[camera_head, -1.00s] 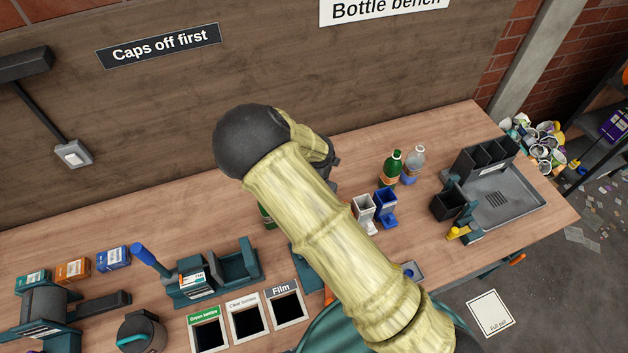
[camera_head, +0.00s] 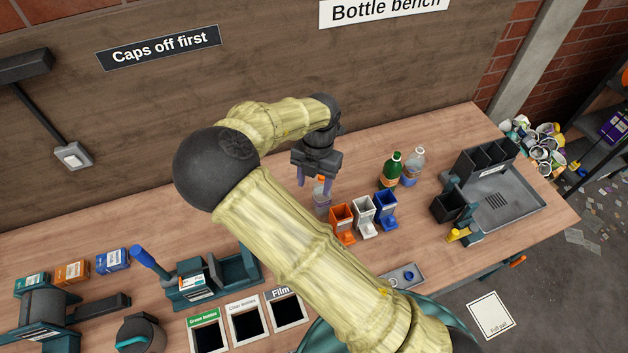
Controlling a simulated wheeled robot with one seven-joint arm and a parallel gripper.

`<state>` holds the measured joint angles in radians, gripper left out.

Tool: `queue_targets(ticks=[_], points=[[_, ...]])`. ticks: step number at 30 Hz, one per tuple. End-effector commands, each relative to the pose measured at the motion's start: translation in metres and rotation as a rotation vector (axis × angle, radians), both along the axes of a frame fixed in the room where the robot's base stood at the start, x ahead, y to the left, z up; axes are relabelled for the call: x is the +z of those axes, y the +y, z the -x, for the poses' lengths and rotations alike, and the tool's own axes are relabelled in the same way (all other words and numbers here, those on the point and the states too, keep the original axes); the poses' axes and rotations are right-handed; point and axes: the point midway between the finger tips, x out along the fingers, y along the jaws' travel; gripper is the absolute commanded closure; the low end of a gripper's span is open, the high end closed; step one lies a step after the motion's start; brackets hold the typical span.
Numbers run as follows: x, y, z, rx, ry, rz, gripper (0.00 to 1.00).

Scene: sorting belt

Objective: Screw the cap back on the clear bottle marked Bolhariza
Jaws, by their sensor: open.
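My gripper (camera_head: 314,182) is open and points down over the bench, with its two purple-grey fingers apart. A clear bottle (camera_head: 321,199) stands below and between the fingers. A small orange patch, perhaps a cap, shows at its top, but I cannot tell whether it is seated. A second clear bottle (camera_head: 413,165), with an orange and blue label, stands farther right, behind a green bottle (camera_head: 391,170). The name Bolhariza is too small to read on either clear bottle.
Orange (camera_head: 342,221), white (camera_head: 362,213) and blue (camera_head: 386,206) bins stand right of the gripper. A small grey tray (camera_head: 418,274) with round blue pieces lies near the front edge. A large grey tray (camera_head: 517,205) is at right. My arm hides part of the bench.

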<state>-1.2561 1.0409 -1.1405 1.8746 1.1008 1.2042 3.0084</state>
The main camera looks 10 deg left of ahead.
Motion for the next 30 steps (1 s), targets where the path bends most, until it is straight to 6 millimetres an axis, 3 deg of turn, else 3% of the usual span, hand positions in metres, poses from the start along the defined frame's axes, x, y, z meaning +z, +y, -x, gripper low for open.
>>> queue_targets(ticks=[7, 11, 30], points=[[-0.001, 0.0, 0.0, 0.02, 0.001, -0.002, 0.46], [-0.005, -0.001, 0.003, 0.139, 0.007, -0.018, 0.46], [-0.02, -0.005, 0.026, 1.516, 0.037, -0.227, 0.46]])
